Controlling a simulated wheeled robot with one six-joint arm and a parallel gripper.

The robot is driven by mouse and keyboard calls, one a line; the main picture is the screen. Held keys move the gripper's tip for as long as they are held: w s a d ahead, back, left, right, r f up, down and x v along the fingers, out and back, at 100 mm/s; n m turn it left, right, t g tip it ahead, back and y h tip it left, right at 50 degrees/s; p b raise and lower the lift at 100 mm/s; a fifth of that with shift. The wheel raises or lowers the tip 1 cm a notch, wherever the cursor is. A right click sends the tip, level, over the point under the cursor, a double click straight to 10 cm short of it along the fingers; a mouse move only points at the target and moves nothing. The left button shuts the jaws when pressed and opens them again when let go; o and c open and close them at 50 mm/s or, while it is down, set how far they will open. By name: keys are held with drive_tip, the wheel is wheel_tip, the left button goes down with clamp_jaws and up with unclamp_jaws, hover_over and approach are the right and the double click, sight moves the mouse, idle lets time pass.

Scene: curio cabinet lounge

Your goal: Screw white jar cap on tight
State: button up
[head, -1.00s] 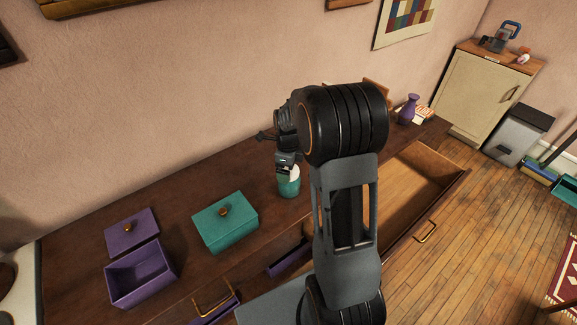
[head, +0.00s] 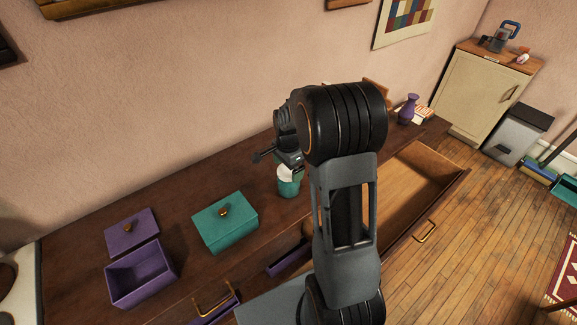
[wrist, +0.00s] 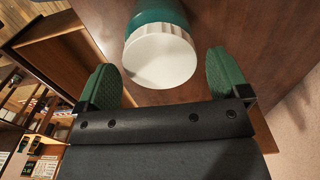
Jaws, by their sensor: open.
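The teal jar (head: 288,187) stands upright on the dark wooden cabinet top, and its white cap (head: 286,172) sits on its mouth. In the wrist view the white cap (wrist: 160,56) shows as a ribbed disc with the teal jar body (wrist: 156,13) behind it. My gripper (wrist: 170,78) is open, with one green finger pad on each side of the cap and a gap on both sides. In the head view my gripper (head: 291,168) is at the jar's top, partly hidden by my arm. Whether the cap is fully seated cannot be told.
A teal lidded box (head: 226,222) and an open purple box (head: 141,274) with its purple lid (head: 131,232) stand left of the jar. A purple vase (head: 408,108) stands at the back right. An open drawer (head: 425,185) juts out at the front right.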

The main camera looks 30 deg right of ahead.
drive_tip(key=n, duration=0.4)
drive_tip(key=shift+n, duration=0.4)
drive_tip(key=n, duration=0.4)
drive_tip(key=shift+n, duration=0.3)
drive_tip(key=n, duration=0.4)
drive_tip(key=shift+n, duration=0.3)
drive_tip(key=n, duration=0.3)
drive_tip(key=shift+n, duration=0.4)
drive_tip(key=n, duration=0.7)
drive_tip(key=shift+n, duration=0.3)
drive_tip(key=n, duration=0.7)
drive_tip(key=shift+n, duration=0.4)
drive_tip(key=shift+c, duration=0.4)
